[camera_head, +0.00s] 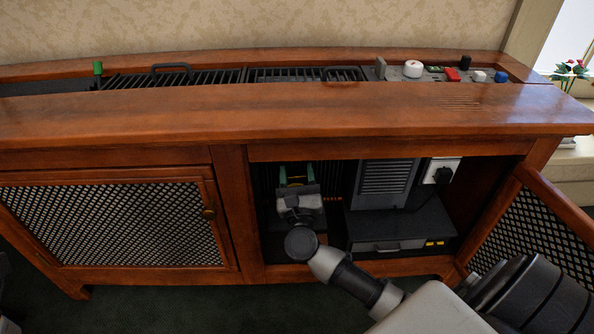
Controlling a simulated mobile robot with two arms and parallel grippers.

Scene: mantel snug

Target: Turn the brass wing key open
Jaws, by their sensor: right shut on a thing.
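My right gripper (297,178) reaches into the open right bay of the wooden cabinet (230,205). Its jaws are shut on a small part there, with green and dull yellow showing at the jaws. The gripper body covers most of this part, so I cannot tell whether it is the brass wing key. A small brass-coloured fitting (208,213) shows on the right edge of the closed left door (130,226), apart from my gripper. My left gripper is not in view.
The mesh right door (535,240) stands open beside my right arm. The bay also holds a grey vented box (384,182), a dark drawer unit (395,226) and a black plug in a white socket plate (444,165). Grilles and small controls lie along the recessed top.

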